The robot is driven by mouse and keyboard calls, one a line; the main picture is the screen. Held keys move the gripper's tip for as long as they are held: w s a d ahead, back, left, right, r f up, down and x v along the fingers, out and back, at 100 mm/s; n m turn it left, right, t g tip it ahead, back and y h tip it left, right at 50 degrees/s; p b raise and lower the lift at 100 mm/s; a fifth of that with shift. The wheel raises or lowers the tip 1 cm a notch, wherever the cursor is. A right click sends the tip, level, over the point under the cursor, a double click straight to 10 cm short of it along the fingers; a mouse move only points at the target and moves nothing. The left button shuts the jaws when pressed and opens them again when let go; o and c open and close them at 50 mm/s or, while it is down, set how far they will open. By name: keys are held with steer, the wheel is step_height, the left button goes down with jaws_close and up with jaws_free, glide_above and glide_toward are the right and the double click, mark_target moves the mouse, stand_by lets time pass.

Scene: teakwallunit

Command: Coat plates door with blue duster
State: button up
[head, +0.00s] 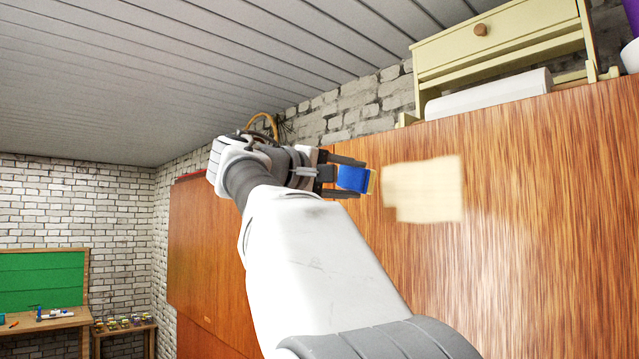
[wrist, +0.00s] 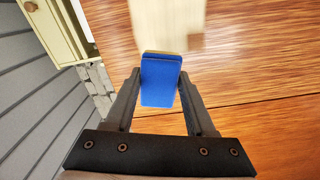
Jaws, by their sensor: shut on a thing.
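My gripper (head: 345,180) is shut on the blue duster (head: 355,179), in front of the brown wood-grain door (head: 540,220). A pale cream patch (head: 425,188) lies on the door just right of the duster. In the wrist view the blue duster (wrist: 160,82) stands between the two fingers of my gripper (wrist: 160,85). Its far edge is at the lower edge of the pale patch (wrist: 168,25). I cannot tell whether the duster touches the door (wrist: 255,60). My arm hides part of the wood front.
A cream drawer box (head: 505,45) and a white object (head: 490,93) stand on top of the unit, below the ceiling. Another wood panel (head: 205,240) stands to the left. A green board (head: 42,280) and a bench (head: 45,322) are at far left.

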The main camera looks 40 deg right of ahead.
mark_target(350, 179)
steer(key=shift+a, duration=0.1)
steer(key=shift+s+a, duration=0.15)
steer(key=shift+a, duration=1.3)
